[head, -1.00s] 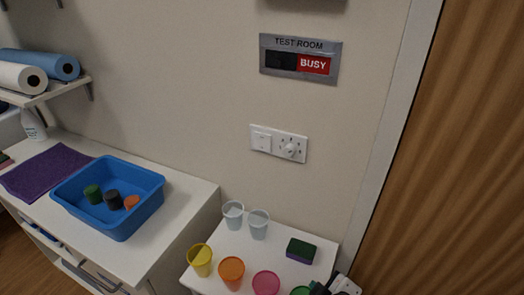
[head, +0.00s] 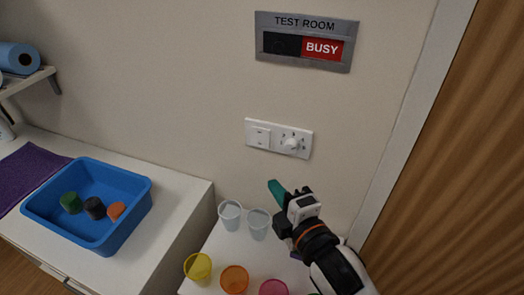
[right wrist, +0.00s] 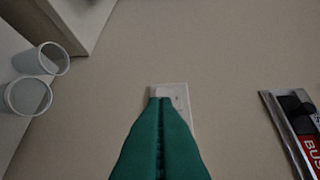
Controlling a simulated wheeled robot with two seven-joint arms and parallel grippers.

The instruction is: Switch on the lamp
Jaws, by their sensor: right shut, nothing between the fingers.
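A white wall plate (head: 305,150) carries a rocker switch (head: 260,137) on its left and a round knob (head: 291,144) on its right. No lamp shows in the views now. My right gripper (head: 274,186) has green fingers and is below the plate in the head view, apart from the wall. In the right wrist view its fingers (right wrist: 160,100) are pressed together, empty, and point at the plate (right wrist: 183,97), partly covering it. My left gripper is not in view.
A small white table below holds clear cups (head: 230,215), a yellow cup (head: 198,267), an orange cup (head: 235,280) and a pink cup (head: 273,288). A blue tray (head: 130,208) stands on the left counter. A TEST ROOM sign (head: 307,41) hangs above the plate. A wooden door (head: 450,170) is right.

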